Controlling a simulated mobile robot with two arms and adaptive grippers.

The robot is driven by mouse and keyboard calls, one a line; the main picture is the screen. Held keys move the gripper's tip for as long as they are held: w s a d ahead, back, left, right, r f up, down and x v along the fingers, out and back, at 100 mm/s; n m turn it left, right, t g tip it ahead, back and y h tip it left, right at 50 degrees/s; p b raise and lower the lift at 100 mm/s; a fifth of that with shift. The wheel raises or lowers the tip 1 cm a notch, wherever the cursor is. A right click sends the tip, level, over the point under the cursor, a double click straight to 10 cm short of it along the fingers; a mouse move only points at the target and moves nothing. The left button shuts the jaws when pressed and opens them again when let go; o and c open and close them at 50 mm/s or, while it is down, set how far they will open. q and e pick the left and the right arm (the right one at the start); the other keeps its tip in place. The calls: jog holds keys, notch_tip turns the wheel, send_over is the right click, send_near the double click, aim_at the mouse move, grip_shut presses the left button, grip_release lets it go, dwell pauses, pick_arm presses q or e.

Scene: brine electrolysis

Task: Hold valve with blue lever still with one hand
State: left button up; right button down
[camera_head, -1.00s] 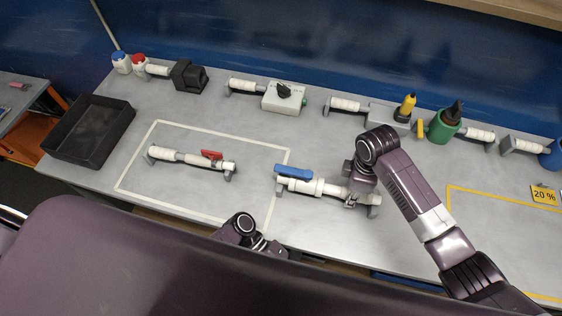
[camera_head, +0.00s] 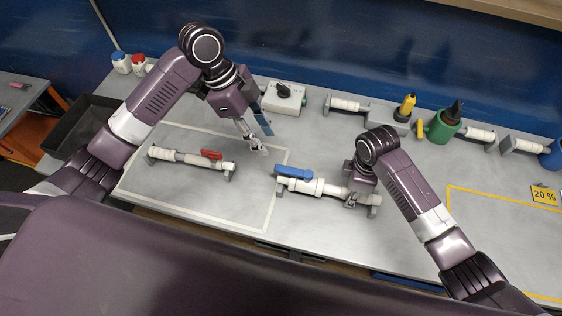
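The valve with blue lever (camera_head: 294,172) lies on the grey bench, fixed in a white pipe on two grey supports. My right gripper (camera_head: 352,201) reaches down over the right part of this pipe and appears shut on it; its fingers are partly hidden. My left gripper (camera_head: 265,141) is above the bench, behind and left of the blue lever, with its fingers apart and nothing between them. It does not touch the valve.
A similar pipe with a red-lever valve (camera_head: 211,155) lies to the left, inside a white taped outline. A black tray (camera_head: 70,125) is at the left.

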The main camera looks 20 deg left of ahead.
aim_at(285, 168)
pick_arm(q)
jog(key=x, duration=1.1)
jog(key=shift+d+f, duration=0.1)
jog(key=shift+f, duration=0.3)
jog(key=shift+w, duration=0.1)
grip_shut()
